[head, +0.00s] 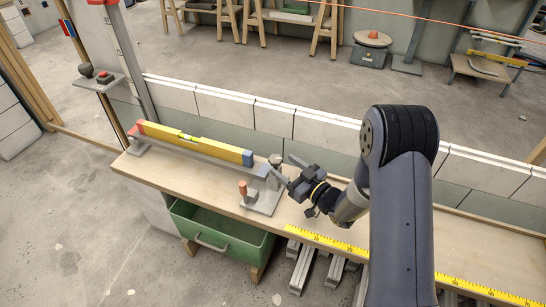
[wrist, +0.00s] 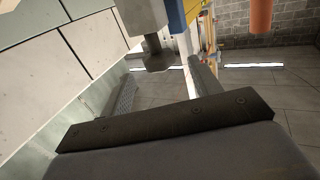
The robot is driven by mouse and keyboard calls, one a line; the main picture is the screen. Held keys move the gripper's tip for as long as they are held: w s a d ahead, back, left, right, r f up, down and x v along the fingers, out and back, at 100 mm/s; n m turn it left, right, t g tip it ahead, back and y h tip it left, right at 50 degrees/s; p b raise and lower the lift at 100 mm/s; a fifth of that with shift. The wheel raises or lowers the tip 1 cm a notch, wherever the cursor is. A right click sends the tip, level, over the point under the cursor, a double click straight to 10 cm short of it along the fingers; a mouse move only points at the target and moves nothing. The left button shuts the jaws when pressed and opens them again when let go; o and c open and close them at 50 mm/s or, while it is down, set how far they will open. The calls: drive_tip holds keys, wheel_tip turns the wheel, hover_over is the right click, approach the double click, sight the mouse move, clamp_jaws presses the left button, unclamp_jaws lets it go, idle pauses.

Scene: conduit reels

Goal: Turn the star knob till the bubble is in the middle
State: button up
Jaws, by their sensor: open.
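The yellow spirit level (head: 215,148) lies along a grey rail on the bench, with a red left end and a blue right end. Its greenish vial (head: 187,138) shows near the middle, but the bubble is too small to place. A dark grey knob (head: 275,159) stands at the level's right end; I take it as the star knob. The dark lobed knob (wrist: 157,58) shows below a grey post in the wrist view. My gripper (head: 285,168) is open, its fingertips close to the knob's right side. In the wrist view the knob appears ahead, between my gripper's fingers (wrist: 162,90), with no clear contact.
An orange-topped peg (head: 243,187) stands on the grey bracket plate near the knob; it also shows as an orange cylinder (wrist: 261,15) in the wrist view. A yellow tape (head: 325,243) runs along the bench's front edge. A green drawer (head: 215,240) hangs below. Pale blocks (head: 225,108) line the back.

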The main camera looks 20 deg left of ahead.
sight(271, 157)
drive_tip(key=x, duration=0.6)
drive_tip(key=shift+w+a+b, duration=0.2)
drive_tip(key=shift+a+b, duration=0.15)
drive_tip(key=shift+b, duration=0.05)
drive_tip(key=c, duration=1)
drive_tip(key=shift+f+m+t+h+b, duration=0.15)
drive_tip(key=shift+m+t+h+b, duration=0.2)
drive_tip(key=shift+b, duration=0.2)
